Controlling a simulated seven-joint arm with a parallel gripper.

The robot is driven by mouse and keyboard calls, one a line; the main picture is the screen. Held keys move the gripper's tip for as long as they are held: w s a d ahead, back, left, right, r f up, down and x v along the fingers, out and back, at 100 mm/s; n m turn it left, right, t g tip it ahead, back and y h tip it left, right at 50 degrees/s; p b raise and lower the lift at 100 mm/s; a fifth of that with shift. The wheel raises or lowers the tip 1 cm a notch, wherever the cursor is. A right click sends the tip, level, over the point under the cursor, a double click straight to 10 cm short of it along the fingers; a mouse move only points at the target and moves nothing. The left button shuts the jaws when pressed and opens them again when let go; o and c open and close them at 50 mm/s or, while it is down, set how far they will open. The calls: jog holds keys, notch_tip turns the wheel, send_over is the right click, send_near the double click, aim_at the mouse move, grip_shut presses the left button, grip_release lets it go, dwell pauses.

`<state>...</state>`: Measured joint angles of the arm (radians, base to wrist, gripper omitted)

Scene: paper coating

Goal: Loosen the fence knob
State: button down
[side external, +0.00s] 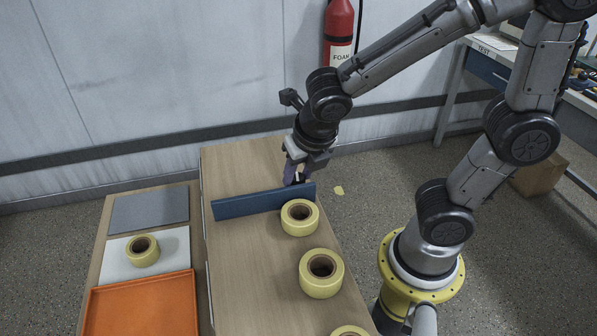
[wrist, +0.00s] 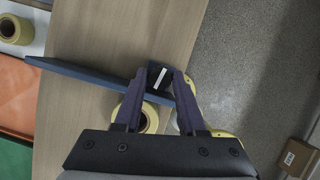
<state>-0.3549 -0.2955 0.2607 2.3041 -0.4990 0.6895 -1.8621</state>
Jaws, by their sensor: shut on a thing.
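The blue fence (side external: 245,203) stands upright across the wooden table and also shows in the wrist view (wrist: 85,73). The fence knob (wrist: 158,76) is black with a white line across its top, at the fence's right end. My gripper (side external: 295,178) points down at that end of the fence. In the wrist view its two purple fingers (wrist: 159,75) sit on either side of the knob, shut on it. In the side external view the fingers and fence mostly hide the knob.
A yellow roll (side external: 300,231) stands close in front of the fence, below my gripper. Another roll (side external: 321,287) stands nearer the camera. An orange tray (side external: 140,310), a white sheet with a roll and a grey sheet (side external: 150,208) lie left. The table's left side is clear.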

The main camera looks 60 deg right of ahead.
jog(key=shift+c, duration=2.4)
grip_release()
jog(key=shift+r, duration=0.1)
jog(key=v, duration=1.3)
jog(key=shift+r, duration=0.35)
jog(key=shift+s+a, duration=0.1)
jog(key=shift+s, duration=0.05)
jog(key=s+d+f+m+t+y, duration=0.1)
jog(key=s+d+f+m, duration=0.1)
jog(key=m, duration=1.2)
jog(key=s+d+f+m+y, duration=0.1)
jog(key=s+d+f+m, duration=0.2)
jog(key=m, duration=1.2)
jog(key=shift+s+d+m+t, duration=0.3)
jog(key=shift+s+t, duration=0.1)
jog(key=shift+s, duration=0.05)
